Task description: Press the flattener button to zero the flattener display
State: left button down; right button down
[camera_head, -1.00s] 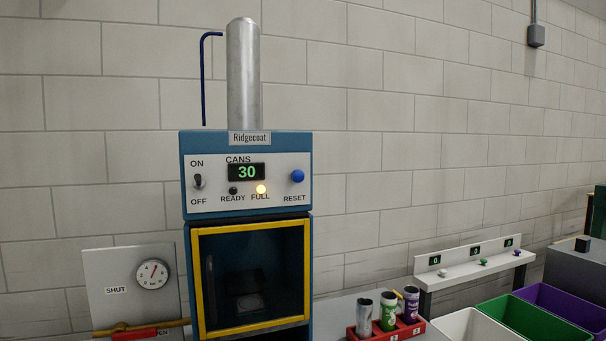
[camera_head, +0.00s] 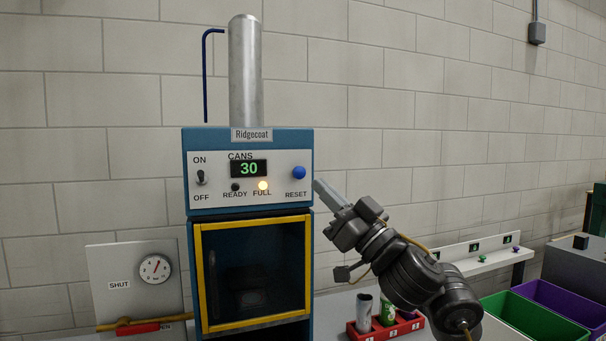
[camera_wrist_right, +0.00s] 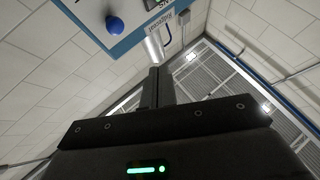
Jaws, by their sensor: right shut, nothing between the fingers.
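A blue machine labelled Ridgecoat (camera_head: 190,165) stands against the wall. Its green CANS display (camera_head: 249,169) reads 30. A round blue RESET button (camera_head: 299,172) is at the right end of its white panel, and it also shows at the upper left of the right wrist view (camera_wrist_right: 114,25). My right gripper (camera_head: 320,187) is shut and empty, beside the panel's right edge, a little below and right of the button. Its closed fingers also show in the wrist view (camera_wrist_right: 157,85), apart from the button. My left gripper is not in view. No label reading flattener is visible.
The yellow FULL lamp (camera_head: 263,185) is lit. An ON/OFF switch (camera_head: 201,177) is at the panel's left. A yellow-framed window (camera_head: 198,280) is below. A red can rack (camera_head: 365,333) and green (camera_head: 520,320) and purple bins (camera_head: 570,305) are at the right.

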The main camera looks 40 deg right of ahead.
aim_at(300, 173)
jog(key=shift+s+r, duration=0.25)
jog(key=shift+r, duration=0.15)
jog(key=shift+w+d+b, duration=0.45)
jog(key=shift+w, duration=0.95)
jog(key=shift+w+d+b, duration=0.45)
jog(key=shift+w+d, duration=0.05)
jog(key=shift+w, duration=0.9)
jog(key=shift+w+d+b, duration=0.45)
jog(key=shift+w, duration=0.95)
jog(key=shift+w+d, duration=0.15)
jog(key=shift+w, duration=0.3)
